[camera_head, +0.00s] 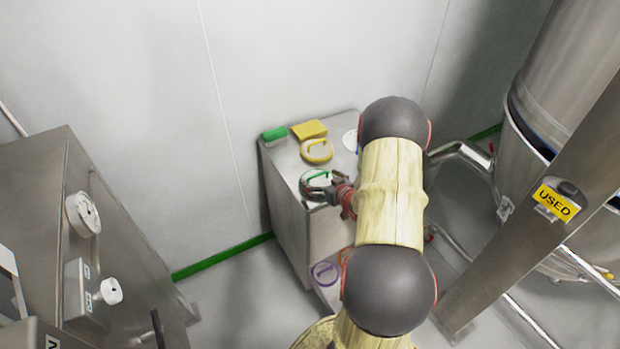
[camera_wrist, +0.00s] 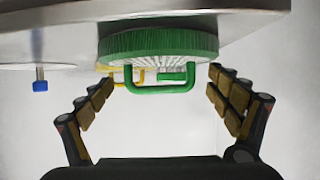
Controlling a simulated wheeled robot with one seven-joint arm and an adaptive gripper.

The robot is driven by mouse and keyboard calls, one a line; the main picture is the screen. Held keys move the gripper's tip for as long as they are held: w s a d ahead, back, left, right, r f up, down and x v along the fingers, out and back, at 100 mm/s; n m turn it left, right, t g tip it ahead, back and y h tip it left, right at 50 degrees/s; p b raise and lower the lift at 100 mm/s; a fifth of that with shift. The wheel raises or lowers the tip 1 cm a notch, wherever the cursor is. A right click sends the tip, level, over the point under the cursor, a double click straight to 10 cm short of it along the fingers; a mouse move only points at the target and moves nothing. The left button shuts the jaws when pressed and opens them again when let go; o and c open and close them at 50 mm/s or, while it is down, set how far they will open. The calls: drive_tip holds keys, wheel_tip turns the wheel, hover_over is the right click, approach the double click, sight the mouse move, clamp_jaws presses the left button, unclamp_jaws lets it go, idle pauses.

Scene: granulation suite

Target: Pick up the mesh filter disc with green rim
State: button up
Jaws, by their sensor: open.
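The mesh filter disc with green rim (camera_head: 316,177) lies near the front of the steel cabinet top, its green handle standing up. In the wrist view, which looks upside down, its ridged green rim (camera_wrist: 160,43) and green handle (camera_wrist: 160,92) fill the middle. My gripper (camera_head: 322,190) is at the disc's near right side, partly covering it in the head view. In the wrist view my gripper (camera_wrist: 160,78) is open, with one finger on each side of the handle and visible gaps to both. Nothing is held.
A yellow-rimmed disc (camera_head: 317,151) lies just behind, with a yellow block (camera_head: 309,129) and a green block (camera_head: 274,133) at the back. A white disc (camera_head: 350,140) is partly hidden by my arm. A purple-rimmed disc (camera_head: 325,273) sits lower in front. The wall is close behind.

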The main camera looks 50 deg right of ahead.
drive_tip(key=shift+s+r, duration=0.1)
drive_tip(key=shift+c, duration=0.3)
drive_tip(key=c, duration=1.2)
